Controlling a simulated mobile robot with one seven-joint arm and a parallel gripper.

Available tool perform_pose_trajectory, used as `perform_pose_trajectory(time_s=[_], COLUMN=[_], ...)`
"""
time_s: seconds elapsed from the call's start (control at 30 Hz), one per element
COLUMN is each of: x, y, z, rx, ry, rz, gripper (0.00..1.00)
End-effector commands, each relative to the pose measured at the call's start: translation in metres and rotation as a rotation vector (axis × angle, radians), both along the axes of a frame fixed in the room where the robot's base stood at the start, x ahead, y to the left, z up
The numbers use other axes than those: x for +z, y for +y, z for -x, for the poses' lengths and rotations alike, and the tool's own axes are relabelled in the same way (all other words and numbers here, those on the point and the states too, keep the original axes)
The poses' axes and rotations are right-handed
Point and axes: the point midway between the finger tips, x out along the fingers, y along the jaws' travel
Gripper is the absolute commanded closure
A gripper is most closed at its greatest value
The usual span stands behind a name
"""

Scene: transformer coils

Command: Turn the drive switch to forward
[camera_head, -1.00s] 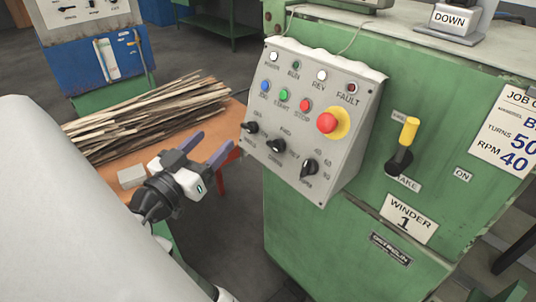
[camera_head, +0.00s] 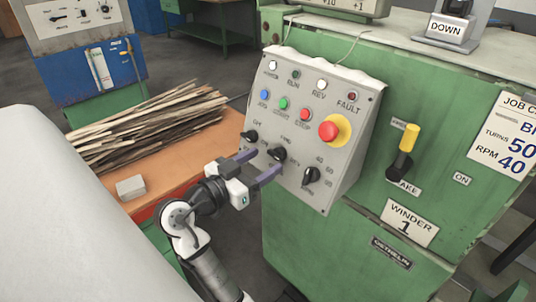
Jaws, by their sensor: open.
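The drive switch (camera_head: 278,153) is the middle black rotary knob in the lower row of the grey control panel (camera_head: 338,122). A label that looks like FWD sits above it; which way its pointer faces is too small to tell. My gripper (camera_head: 268,161) is open and empty, its two purple-grey fingers pointing at the panel. The fingertips are close to the drive switch, one to its left and one just below it. I cannot tell whether they touch it.
A left knob (camera_head: 249,137) and a right knob (camera_head: 311,175) flank the drive switch. Above are coloured buttons and a red emergency stop (camera_head: 328,131) on yellow. A yellow-handled brake lever (camera_head: 408,139) stands right.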

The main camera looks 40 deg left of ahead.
Motion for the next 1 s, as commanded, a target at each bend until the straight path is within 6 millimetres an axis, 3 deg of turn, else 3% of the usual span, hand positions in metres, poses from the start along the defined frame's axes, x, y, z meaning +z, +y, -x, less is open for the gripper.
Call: perform_pose_trajectory(time_s=[0.2,0.57,0.9,1.0], x=[0.0,0.0,0.0,0.0], y=[-0.002,-0.002,-0.002,-0.002], z=[-0.023,-0.027,-0.027,-0.027], rx=[-0.001,0.0,0.0,0.001], ry=[0.0,0.0,0.0,0.0], rz=[0.001,0.0,0.0,0.002], gripper=[0.4,0.41,0.85,0.85])
